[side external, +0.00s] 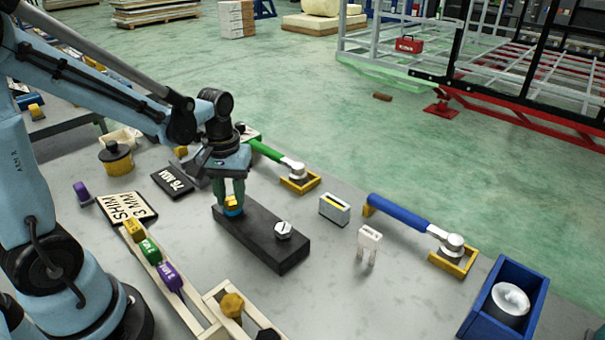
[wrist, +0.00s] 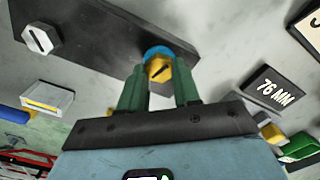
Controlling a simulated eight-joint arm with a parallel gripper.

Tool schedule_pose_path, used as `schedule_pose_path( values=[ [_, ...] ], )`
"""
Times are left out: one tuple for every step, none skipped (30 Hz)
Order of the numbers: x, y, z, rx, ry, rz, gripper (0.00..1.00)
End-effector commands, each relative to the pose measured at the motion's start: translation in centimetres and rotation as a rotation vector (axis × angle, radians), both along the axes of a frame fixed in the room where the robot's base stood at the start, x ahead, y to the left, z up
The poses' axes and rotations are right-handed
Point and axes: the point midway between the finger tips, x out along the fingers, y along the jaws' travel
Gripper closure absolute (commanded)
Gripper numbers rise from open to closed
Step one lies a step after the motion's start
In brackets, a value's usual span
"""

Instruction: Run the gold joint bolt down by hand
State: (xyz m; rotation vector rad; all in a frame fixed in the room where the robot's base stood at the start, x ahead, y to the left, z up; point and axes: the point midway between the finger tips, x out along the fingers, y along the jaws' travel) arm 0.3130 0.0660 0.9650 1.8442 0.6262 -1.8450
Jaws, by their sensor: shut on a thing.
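The gold joint bolt (side external: 233,202) stands at the left end of a black bar (side external: 262,240), with a blue ring under its head. In the wrist view the gold bolt's hex head (wrist: 158,68) and the blue ring (wrist: 158,51) show between my green fingers. My gripper (side external: 230,192) points down over that end of the bar and is shut on the bolt head. How deep the bolt sits in the bar is hidden. A silver bolt (side external: 284,230) with a slot mark sits at the bar's other end.
A green-handled wrench (side external: 265,151) lies behind the bar and a blue-handled wrench (side external: 400,213) to its right. A small grey block (side external: 334,209), a white stand (side external: 369,240) and a blue bin (side external: 505,300) are at right. A wooden rack (side external: 160,275) stands in front.

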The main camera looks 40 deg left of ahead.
Motion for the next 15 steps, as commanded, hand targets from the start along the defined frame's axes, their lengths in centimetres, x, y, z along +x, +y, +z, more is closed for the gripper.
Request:
schedule_pose_path(
  values=[
    [0.02, 0.01, 0.06, 0.0, 0.001, -0.043, 0.99],
    [0.02, 0.01, 0.06, 0.0, 0.001, -0.072, 0.99],
    [0.02, 0.0, 0.06, 0.0, 0.001, -0.11, 0.99],
    [0.02, 0.0, 0.06, 0.0, 0.001, -0.138, 0.99],
    [0.04, 0.0, 0.06, 0.0, 0.001, -0.167, 0.99],
    [0.03, -0.01, 0.06, 0.0, 0.001, -0.205, 0.99],
    [0.03, -0.01, 0.06, 0.0, 0.001, -0.233, 0.99],
    [0.04, -0.02, 0.06, 0.0, 0.001, -0.262, 0.99],
    [0.04, -0.02, 0.06, 0.0, 0.001, -0.299, 0.99],
    [0.05, -0.03, 0.06, 0.0, 0.001, -0.328, 0.99],
    [0.05, -0.03, 0.06, 0.0, 0.001, -0.357, 0.99],
    [0.05, -0.04, 0.06, 0.0, 0.001, -0.394, 0.99],
    [0.05, -0.04, 0.06, 0.0, 0.001, -0.423, 0.99],
    [0.06, -0.04, 0.06, 0.001, 0.0, -0.452, 0.99],
    [0.06, -0.04, 0.06, 0.001, 0.0, -0.489, 0.99]
  ],
)
